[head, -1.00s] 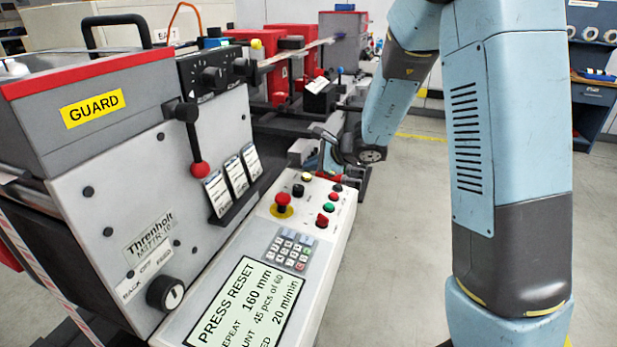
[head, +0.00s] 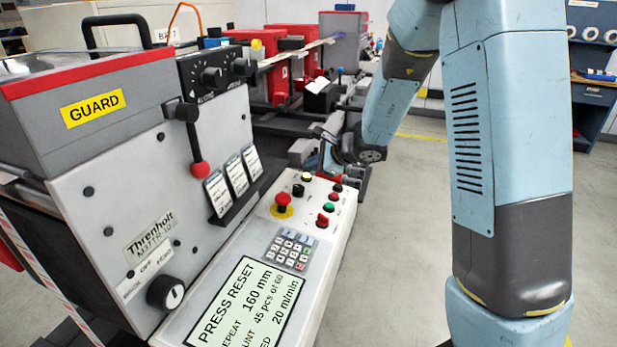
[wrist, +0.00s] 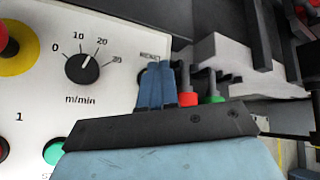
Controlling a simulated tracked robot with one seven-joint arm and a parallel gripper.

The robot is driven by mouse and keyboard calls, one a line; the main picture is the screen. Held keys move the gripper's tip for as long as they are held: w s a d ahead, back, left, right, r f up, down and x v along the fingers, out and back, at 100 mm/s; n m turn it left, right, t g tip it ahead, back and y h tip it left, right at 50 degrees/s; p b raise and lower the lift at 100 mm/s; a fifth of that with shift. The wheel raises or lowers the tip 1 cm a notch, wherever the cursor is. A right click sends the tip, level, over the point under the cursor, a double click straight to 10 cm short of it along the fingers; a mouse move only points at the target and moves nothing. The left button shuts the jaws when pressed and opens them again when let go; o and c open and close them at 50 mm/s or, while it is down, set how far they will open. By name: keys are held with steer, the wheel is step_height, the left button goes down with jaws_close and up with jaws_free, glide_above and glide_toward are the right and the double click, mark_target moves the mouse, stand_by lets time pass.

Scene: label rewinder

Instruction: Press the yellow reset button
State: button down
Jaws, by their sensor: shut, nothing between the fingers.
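The yellow reset button (head: 306,177) is a small pale cap at the far end of the control panel (head: 262,225) in the head view. My gripper is at the end of my arm, just above and beyond that end of the panel; its fingertips are hard to make out in the head view. In the wrist view the shut blue fingers (wrist: 155,86) are empty and stand over the panel beside the RESET label (wrist: 153,57). They cover most of the button there; only a dark rim shows at their left. I cannot tell whether they touch it.
A black speed knob (wrist: 82,68) and a red emergency stop (head: 283,200) with a yellow collar are near. Green (head: 328,207) and red (head: 322,220) controls line the panel's right side. The screen (head: 240,307) reads PRESS RESET. Open floor lies right of the panel.

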mark_target(314, 183)
steer(key=shift+f, duration=0.15)
steer(key=shift+w+a+f, duration=0.1)
steer(key=shift+f, duration=0.1)
steer(key=shift+f, duration=0.5)
stand_by(1.1)
steer(key=shift+r, duration=0.9)
steer(key=shift+r, duration=0.1)
steer(key=shift+s+d+r, duration=0.1)
steer(key=shift+d+r, duration=0.15)
steer(key=shift+r, duration=0.95)
steer(key=shift+s+d+r, duration=0.1)
steer(key=shift+d+r, duration=0.1)
steer(key=shift+r, duration=1)
